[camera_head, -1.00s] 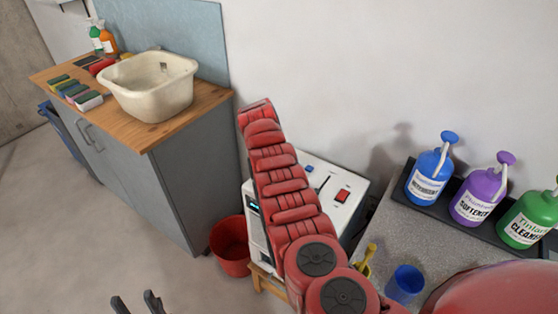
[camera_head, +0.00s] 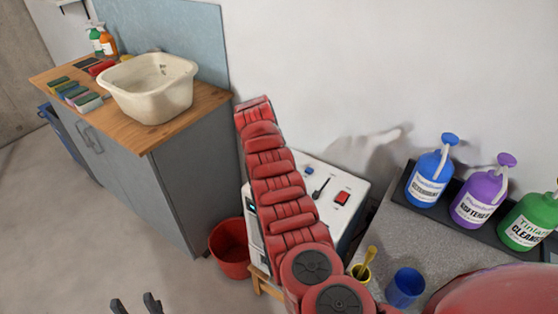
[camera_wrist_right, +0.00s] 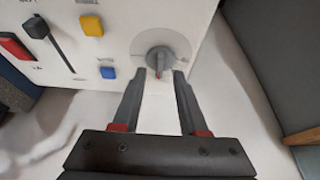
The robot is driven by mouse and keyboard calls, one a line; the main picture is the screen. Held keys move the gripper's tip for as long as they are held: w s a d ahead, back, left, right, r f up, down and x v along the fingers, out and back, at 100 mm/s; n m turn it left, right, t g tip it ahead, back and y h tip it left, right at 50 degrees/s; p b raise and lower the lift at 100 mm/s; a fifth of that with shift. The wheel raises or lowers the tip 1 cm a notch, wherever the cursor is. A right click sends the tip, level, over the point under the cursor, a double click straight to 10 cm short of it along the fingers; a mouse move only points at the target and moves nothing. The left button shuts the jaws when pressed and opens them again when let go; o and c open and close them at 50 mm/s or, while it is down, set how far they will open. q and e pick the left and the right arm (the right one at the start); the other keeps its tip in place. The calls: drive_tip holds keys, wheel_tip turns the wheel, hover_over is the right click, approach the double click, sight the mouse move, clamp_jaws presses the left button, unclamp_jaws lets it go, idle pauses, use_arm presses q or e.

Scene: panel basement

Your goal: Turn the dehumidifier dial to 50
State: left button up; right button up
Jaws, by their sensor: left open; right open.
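The dehumidifier (camera_head: 352,184) is a white box with controls on its top, partly hidden behind my red right arm in the head view. My left gripper (camera_head: 135,304) is open and empty at the bottom left of the head view, over the floor.
A red switch (camera_head: 342,198), a black lever (camera_wrist_right: 48,42), a yellow button (camera_wrist_right: 91,26) and a blue button (camera_wrist_right: 108,73) share the panel. A red bucket (camera_head: 229,250) and grey cabinet (camera_head: 190,165) stand left. Bottles and a blue cup (camera_head: 405,287) stand right.

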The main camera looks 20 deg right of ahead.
drive_tip(key=b+v, duration=0.2)
drive_tip(key=v, duration=1.3)
drive_tip(key=shift+r, duration=0.1)
